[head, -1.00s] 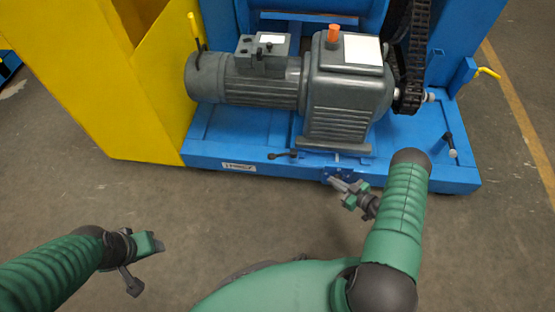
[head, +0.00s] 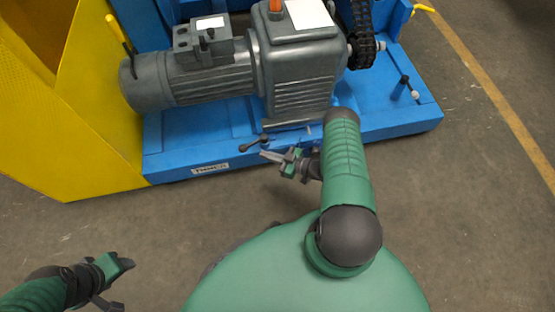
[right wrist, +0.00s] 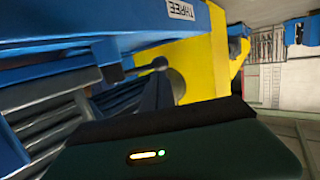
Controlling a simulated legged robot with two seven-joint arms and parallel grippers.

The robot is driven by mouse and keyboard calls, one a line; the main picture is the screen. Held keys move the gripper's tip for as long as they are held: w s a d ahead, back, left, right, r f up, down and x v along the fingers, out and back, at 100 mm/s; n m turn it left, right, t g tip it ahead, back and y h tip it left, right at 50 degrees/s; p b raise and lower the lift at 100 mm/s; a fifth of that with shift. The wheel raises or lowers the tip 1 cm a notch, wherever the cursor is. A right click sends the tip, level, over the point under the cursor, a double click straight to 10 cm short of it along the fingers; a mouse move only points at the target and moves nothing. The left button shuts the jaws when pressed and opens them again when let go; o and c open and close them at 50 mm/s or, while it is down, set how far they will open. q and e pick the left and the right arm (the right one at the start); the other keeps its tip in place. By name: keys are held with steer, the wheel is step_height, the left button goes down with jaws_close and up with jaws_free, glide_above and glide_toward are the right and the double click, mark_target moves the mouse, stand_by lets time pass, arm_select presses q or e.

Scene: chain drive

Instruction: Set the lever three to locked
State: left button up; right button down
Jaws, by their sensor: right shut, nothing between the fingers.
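Lever three (head: 254,144) is a short black lever with a round knob, on the front of the blue base beneath the gearbox. It points left, roughly level, toward the white label (head: 210,169). In the right wrist view the label (right wrist: 181,10) reads THREE, and the lever's black knob (right wrist: 159,63) shows beside a blue bracket. My right gripper (head: 266,156) is shut and empty, its tips just in front of and below the lever; I cannot tell whether they touch. My left gripper (head: 128,264) is at the lower left, far from the lever; its jaw state is unclear.
A grey motor and gearbox (head: 300,65) stand on the blue base (head: 170,155). A yellow panel (head: 95,120) rises at the left. A black lever (head: 402,86) and a yellow handle (head: 424,9) are at the right. The floor in front is clear.

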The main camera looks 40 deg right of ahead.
arm_select(q)
steer(key=b+x, duration=0.2)
steer(key=shift+s+f, duration=0.25)
steer(key=shift+f, duration=0.2)
arm_select(e)
steer(key=x, duration=0.6)
arm_select(q)
steer(key=shift+r, duration=0.1)
arm_select(e)
steer(key=shift+r, duration=0.1)
arm_select(q)
steer(key=shift+w+p+v, duration=0.2)
steer(key=shift+p+v, duration=0.75)
arm_select(e)
steer(key=w+m+t+h, duration=0.1)
steer(key=w+m+h, duration=0.1)
steer(key=w+h, duration=0.1)
steer(key=shift+a+m+h, duration=0.15)
steer(key=shift+m+h, duration=0.25)
arm_select(q)
steer(key=shift+s, duration=0.15)
